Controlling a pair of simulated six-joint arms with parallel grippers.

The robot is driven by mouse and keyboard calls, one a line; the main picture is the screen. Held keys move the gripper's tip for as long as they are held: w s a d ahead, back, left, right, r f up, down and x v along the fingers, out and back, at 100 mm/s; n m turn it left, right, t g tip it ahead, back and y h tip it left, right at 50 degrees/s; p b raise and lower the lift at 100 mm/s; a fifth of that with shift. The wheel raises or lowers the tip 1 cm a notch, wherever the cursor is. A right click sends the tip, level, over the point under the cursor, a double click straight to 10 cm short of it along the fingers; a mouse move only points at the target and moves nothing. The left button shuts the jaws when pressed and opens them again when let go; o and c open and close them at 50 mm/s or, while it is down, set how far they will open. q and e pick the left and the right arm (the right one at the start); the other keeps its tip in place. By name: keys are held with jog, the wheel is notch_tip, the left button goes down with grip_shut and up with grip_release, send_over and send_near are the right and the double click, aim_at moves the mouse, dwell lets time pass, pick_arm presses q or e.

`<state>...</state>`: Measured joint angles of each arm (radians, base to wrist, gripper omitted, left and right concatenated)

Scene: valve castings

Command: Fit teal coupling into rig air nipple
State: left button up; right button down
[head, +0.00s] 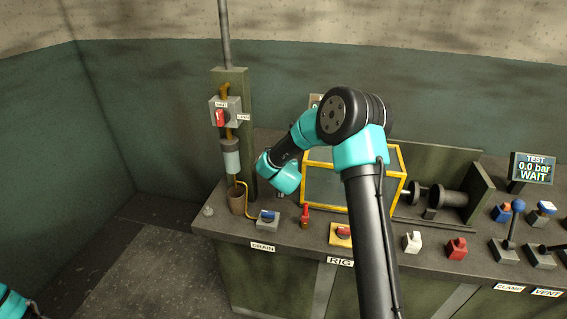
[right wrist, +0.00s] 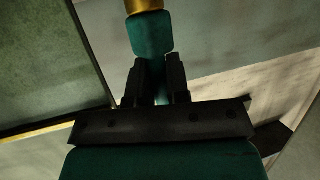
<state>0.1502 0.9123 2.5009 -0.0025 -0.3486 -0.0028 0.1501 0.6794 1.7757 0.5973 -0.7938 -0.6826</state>
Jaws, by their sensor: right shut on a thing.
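My right gripper (right wrist: 158,82) is shut on the teal coupling (right wrist: 152,36), which sticks out past the fingertips in the right wrist view. A brass-coloured piece (right wrist: 144,5) shows at the top edge of that view, in line with the coupling's far end. I cannot tell whether it is part of the coupling or the nipple. In the head view my right arm reaches over the bench and its wrist points down at the left of the yellow-framed box; the coupling is hidden there. I cannot pick out the rig air nipple surely. My left gripper is out of view.
A screen (head: 534,168) reads "0.0 bar WAIT".

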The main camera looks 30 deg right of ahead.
jog(key=shift+f, duration=0.85)
dwell(0.3)
jog(key=shift+f, duration=0.35)
jog(key=shift+f, duration=0.25)
jog(key=c, duration=1)
grip_release()
jog(key=v, duration=1.7)
jog(key=shift+s+a+r, duration=0.1)
jog(key=shift+s, duration=0.1)
